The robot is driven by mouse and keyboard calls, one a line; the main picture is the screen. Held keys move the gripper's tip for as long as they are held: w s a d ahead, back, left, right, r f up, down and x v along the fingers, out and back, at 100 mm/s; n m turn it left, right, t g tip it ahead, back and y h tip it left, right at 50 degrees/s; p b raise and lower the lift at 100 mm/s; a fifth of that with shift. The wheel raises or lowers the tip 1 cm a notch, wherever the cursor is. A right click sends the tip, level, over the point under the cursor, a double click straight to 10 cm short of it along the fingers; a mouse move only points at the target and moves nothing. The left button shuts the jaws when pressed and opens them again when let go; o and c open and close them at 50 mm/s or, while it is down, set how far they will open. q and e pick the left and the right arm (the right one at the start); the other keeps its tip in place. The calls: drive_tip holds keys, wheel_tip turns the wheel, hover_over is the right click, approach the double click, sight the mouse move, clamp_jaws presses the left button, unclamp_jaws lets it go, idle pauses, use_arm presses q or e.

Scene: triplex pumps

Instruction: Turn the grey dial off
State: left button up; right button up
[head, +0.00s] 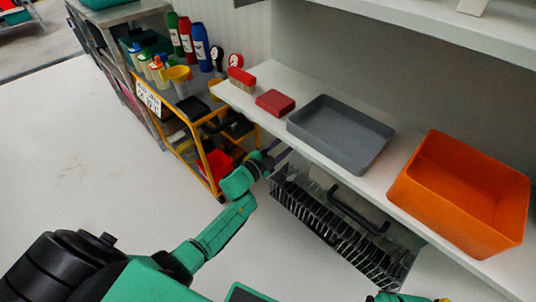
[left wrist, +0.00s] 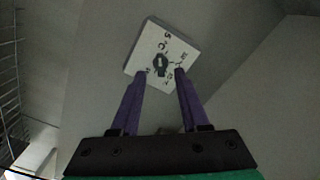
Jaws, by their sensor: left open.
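The grey dial (left wrist: 160,61) is a small dark knob in the middle of a white square plate (left wrist: 142,48) with black markings, in the left wrist view. The plate sits tilted in the picture on a grey surface. My left gripper (left wrist: 164,72) is open, with its two purple fingers pointing at the plate and one fingertip to each side of the dial. I cannot tell whether they touch it. In the head view my left gripper (head: 282,155) reaches under the shelf edge, and the dial is hidden there.
Above my left gripper runs a white shelf (head: 262,72) with a red box (head: 275,102), a grey tray (head: 340,133) and an orange bin (head: 462,190). A black rack (head: 335,228) hangs below it. A yellow-framed cart (head: 190,130) with bottles stands left of it.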

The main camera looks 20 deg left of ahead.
use_arm(q)
drive_tip(key=p+v, duration=0.1)
drive_tip(key=v, duration=1)
drive_tip(key=shift+p, duration=0.35)
use_arm(e)
drive_tip(key=f, duration=0.1)
drive_tip(key=s+f, duration=0.1)
drive_tip(key=f, duration=0.1)
drive_tip(key=d+f, duration=0.1)
drive_tip(key=f, duration=0.1)
drive_tip(key=shift+s+d+f, duration=0.1)
drive_tip(key=shift+s, duration=0.1)
use_arm(q)
drive_tip(key=shift+d, duration=0.1)
